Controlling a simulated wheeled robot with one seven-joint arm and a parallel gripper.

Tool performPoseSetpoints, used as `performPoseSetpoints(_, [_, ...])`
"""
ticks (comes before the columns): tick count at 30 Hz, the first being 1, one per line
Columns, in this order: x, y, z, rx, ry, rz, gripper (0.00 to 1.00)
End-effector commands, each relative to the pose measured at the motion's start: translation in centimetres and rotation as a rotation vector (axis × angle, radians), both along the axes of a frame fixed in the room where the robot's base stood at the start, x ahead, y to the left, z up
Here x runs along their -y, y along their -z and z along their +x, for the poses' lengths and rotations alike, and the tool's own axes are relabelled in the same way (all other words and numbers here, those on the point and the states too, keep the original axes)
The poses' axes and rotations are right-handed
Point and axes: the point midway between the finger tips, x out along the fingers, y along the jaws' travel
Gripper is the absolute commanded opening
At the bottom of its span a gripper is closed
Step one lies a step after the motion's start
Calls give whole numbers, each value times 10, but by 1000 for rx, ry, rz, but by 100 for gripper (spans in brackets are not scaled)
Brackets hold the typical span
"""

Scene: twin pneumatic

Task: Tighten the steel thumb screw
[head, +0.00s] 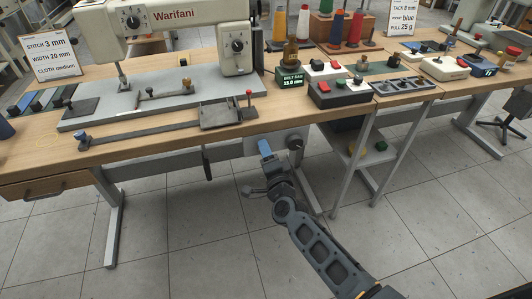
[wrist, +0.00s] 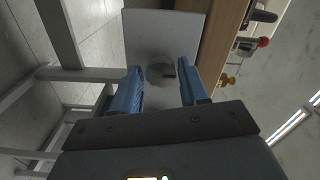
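A round grey knob (wrist: 160,72) with a dark mark, seemingly the steel thumb screw, sits on a grey plate (wrist: 165,28) in the wrist view. In the head view it appears as a dark round knob (head: 295,143) under the table's front edge, at the right end of the plate (head: 281,135). My gripper (wrist: 160,88) is open, its blue fingers on either side of the knob in the picture, with clear gaps. In the head view my gripper (head: 266,148) is below the table edge, left of the knob. I cannot tell how far it is from the plate.
The wooden table (head: 165,143) carries a sewing machine (head: 175,22), a bar with a red-knobbed lever (head: 249,95) and a red-button switch box (head: 338,92). Metal table legs (head: 110,215) and a lower shelf (head: 365,155) stand nearby. The floor in front is clear.

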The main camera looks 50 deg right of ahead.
Motion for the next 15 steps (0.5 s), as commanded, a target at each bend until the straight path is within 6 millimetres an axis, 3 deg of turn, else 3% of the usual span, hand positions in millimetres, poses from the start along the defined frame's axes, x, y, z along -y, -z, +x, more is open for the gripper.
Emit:
performPoseSetpoints(4, [0,-1,0,0,0,-1,58])
performPoseSetpoints(15, [-6,0,-8,-1,-2,-1,58])
